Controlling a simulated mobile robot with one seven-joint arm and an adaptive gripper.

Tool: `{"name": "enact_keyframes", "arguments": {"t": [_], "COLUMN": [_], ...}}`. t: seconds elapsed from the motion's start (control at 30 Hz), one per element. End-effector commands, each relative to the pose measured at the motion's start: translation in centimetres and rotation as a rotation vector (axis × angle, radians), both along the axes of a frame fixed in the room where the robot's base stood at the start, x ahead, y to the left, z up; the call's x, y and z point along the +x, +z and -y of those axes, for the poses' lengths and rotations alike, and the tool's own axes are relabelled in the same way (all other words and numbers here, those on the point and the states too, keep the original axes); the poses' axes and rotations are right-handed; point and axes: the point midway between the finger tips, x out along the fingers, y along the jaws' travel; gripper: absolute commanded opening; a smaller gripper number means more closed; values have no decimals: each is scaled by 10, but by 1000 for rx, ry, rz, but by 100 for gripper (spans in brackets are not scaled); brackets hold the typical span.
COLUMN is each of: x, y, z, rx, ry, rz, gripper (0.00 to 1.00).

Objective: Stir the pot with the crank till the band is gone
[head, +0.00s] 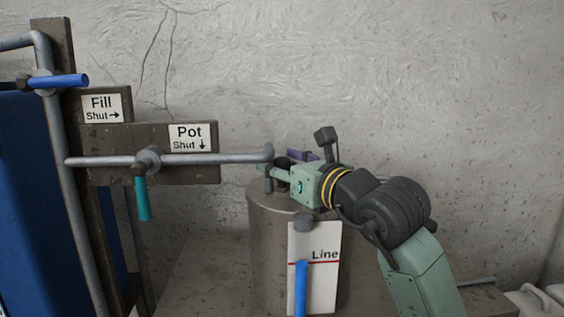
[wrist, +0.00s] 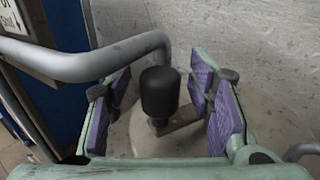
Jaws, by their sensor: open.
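The pot (head: 268,245) is a grey metal drum below my gripper (head: 284,167). The crank shows in the wrist view as an upright black knob (wrist: 160,92) on a flat grey arm (wrist: 183,121) over the pot's pale top. My gripper (wrist: 161,88) is open, with its purple pads on either side of the knob. Gaps show between the knob and both pads. In the head view the crank is mostly hidden by my gripper. I cannot make out a band on the pot's contents.
A grey pipe (head: 220,159) ends close to my gripper. Its teal handle (head: 142,198) hangs down beside the Pot sign (head: 189,137). The blue Fill handle (head: 66,81) points right. A white Line gauge (head: 322,274) with a blue column stands before the pot. A blue tank (head: 25,200) is left.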

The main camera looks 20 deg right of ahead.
Motion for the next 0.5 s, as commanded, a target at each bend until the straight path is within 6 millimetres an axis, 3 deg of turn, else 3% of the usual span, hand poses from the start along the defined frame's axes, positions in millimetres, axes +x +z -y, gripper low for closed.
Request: {"name": "enact_keyframes", "arguments": {"t": [0.07, 0.5], "x": [0, 0], "y": [0, 0], "z": [0, 0], "rx": [0, 0], "ry": [0, 0], "rz": [0, 0], "gripper": [47, 18]}}
